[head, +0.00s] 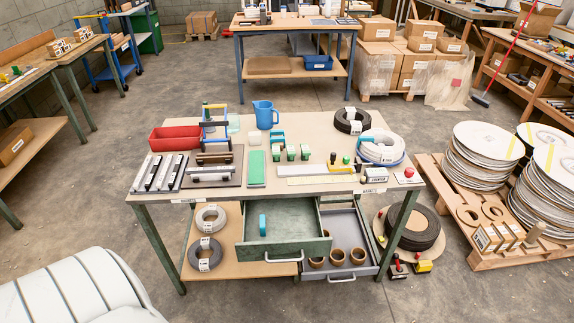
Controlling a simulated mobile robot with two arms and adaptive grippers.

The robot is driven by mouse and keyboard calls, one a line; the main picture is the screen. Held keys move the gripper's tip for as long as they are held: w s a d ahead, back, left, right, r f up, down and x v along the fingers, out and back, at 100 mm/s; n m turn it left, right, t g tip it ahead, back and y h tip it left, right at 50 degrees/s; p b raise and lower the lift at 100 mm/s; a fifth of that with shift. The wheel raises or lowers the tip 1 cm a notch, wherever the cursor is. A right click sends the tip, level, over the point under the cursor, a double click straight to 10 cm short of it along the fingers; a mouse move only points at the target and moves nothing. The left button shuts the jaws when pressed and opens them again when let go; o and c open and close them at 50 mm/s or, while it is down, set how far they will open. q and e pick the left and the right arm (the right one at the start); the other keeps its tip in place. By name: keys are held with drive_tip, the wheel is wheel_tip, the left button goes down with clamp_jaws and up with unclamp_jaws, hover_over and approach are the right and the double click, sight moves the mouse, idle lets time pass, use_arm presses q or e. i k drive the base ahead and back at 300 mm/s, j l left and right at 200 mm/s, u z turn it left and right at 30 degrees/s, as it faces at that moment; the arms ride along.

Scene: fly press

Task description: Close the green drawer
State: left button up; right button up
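The green drawer (310,247) hangs under the top of the middle workbench and is pulled out toward me. Its front has a pale bar handle (283,259). A small blue object (263,225) is inside, near the left of the drawer. A grey drawer (367,245) to its right, lower down, is also pulled out and holds several brown ring-like cups (337,257). Neither of my grippers shows in the head view, so their state and distance from the drawer cannot be seen.
The workbench top (330,130) carries a red bin (175,138), a blue jug (265,115) and several tools. Cable coils (211,218) lie on the lower shelf. A pallet of reels (484,255) stands at right. White rounded shapes (75,290) fill the lower left.

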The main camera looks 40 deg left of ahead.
sight(293, 225)
drive_tip(key=u, duration=1.15)
